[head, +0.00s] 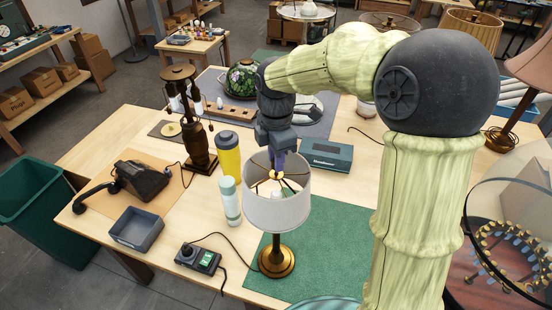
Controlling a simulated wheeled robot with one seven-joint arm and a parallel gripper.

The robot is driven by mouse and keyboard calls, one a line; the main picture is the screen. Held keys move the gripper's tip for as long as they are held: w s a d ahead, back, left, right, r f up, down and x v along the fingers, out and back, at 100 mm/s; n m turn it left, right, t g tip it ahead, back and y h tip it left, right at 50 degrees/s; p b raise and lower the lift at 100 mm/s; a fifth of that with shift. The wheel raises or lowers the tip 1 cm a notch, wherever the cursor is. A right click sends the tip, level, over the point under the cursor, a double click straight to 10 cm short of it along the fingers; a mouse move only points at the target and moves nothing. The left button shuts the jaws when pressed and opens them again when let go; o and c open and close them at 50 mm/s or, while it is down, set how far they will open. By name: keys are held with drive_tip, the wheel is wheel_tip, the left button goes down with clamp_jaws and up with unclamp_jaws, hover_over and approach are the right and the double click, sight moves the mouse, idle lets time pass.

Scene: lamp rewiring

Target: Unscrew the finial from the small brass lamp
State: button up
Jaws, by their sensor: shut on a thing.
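The small brass lamp (277,258) stands upright on the green mat at the front of the table, with a round brass base and a white drum shade (277,211). My gripper (276,172) points straight down at the open top of the shade. It is shut on the finial (276,176), a small brass piece at the shade's centre where the spokes meet. The fingers cover most of the finial, so I cannot tell whether its thread is still engaged. The shade is still on the lamp.
A yellow cylinder (228,160) and a pale bottle (230,203) stand close left of the shade. A teal box (326,155) lies behind it. A dimmer box (198,258) and a grey tray (137,229) are at front left. The green mat (335,245) is clear right of the lamp.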

drive_tip(key=shift+r, duration=0.8)
